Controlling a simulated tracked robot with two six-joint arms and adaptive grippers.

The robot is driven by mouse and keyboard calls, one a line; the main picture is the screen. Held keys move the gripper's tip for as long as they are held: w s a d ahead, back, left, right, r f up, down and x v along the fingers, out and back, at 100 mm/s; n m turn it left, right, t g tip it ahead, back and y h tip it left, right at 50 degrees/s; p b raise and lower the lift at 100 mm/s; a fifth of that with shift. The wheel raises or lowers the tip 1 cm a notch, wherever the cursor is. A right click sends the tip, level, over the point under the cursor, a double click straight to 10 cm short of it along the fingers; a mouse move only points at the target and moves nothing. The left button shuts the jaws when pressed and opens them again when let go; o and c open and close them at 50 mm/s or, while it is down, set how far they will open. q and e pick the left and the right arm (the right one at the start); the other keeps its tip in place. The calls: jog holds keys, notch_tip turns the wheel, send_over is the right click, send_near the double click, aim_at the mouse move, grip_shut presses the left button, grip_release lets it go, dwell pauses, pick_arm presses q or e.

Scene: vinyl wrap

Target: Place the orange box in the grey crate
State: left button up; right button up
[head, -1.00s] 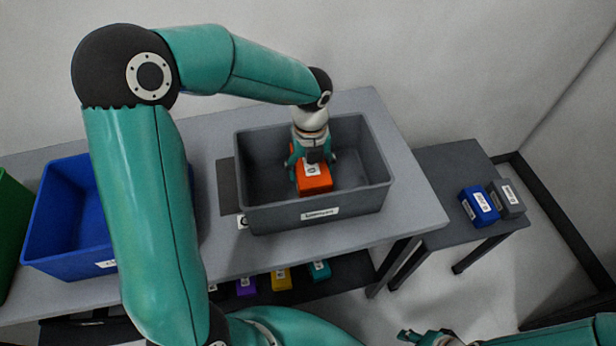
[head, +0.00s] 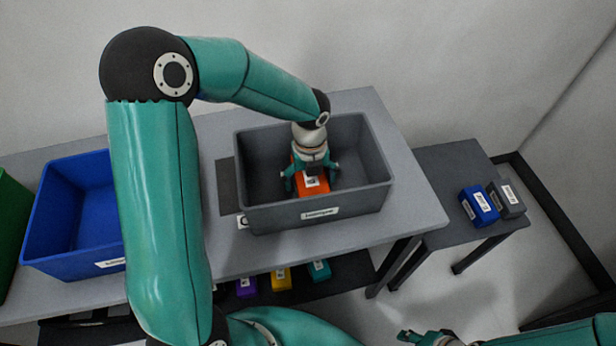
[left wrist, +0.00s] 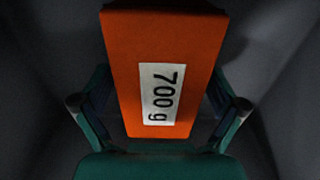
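The orange box (head: 317,190) is inside the grey crate (head: 318,216), low between its walls. My left gripper (head: 312,180) reaches down into the crate over the box. Its fingers are spread on both sides of the box. In the left wrist view the orange box (left wrist: 165,60) carries a white "700 g" label, and dark gaps show between it and the fingers of the left gripper (left wrist: 160,108). The underside of the box is hidden. My right gripper (head: 425,337) is at the bottom edge, partly cut off, too small to tell its opening.
A blue crate (head: 75,262) stands left of the grey one on the grey table (head: 412,205), with a green crate (head: 10,235) at the far left. A side table (head: 440,170) holds a blue box (head: 480,205) and a grey box (head: 507,200). Several small boxes lie on the shelf below.

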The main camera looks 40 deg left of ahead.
pick_arm(q)
notch_tip(320, 180, up, 12)
jog(key=shift+r, duration=0.1)
dwell(0.7)
dwell(0.4)
